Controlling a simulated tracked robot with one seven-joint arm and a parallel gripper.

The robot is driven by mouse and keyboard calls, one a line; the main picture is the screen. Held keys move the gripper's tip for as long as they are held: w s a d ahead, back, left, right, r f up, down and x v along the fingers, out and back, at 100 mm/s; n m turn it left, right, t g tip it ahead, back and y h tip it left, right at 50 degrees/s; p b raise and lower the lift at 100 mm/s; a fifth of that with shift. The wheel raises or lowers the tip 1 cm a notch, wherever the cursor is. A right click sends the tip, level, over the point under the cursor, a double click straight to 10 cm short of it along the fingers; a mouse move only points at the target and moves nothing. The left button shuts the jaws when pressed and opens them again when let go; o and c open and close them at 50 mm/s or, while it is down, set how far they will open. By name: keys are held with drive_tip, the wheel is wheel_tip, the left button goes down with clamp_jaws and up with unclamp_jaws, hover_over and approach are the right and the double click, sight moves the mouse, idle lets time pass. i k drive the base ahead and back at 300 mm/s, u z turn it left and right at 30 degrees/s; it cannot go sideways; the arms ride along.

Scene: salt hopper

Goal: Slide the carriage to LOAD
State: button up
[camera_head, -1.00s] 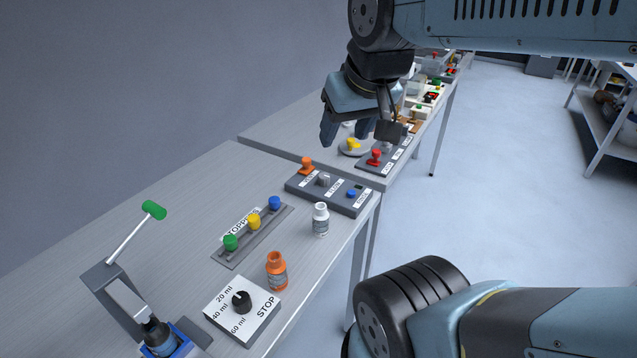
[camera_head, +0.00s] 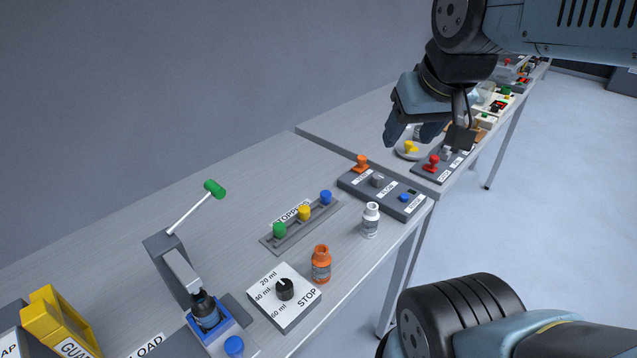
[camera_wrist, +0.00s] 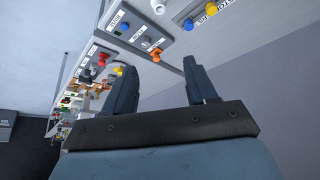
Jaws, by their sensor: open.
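The LOAD label (camera_head: 146,346) lies at the bottom left of the head view, partly cut off by the picture's edge. Just right of it a blue holder (camera_head: 222,328), which looks like the carriage, has a dark bottle (camera_head: 204,308) in it and a blue knob (camera_head: 234,346) in front. It sits under a grey stand with a green-tipped lever (camera_head: 214,189). My gripper (camera_head: 428,138) is open and empty, high over the far part of the bench, well away from the holder. In the wrist view its two fingers (camera_wrist: 160,68) stand apart, and the holder is out of sight.
A dial box marked STOP (camera_head: 284,298), an orange bottle (camera_head: 321,264) and a white bottle (camera_head: 370,220) stand right of the holder. The stoppers tray (camera_head: 270,239) and a switch panel (camera_head: 408,206) lie beyond. A yellow box (camera_head: 58,325) is at far left.

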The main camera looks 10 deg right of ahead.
sight(228, 340)
drive_tip(key=u, duration=0.4)
drive_tip(key=k, duration=1)
drive_tip(key=u, duration=0.75)
drive_tip(key=i, duration=1)
drive_tip(key=u, duration=0.25)
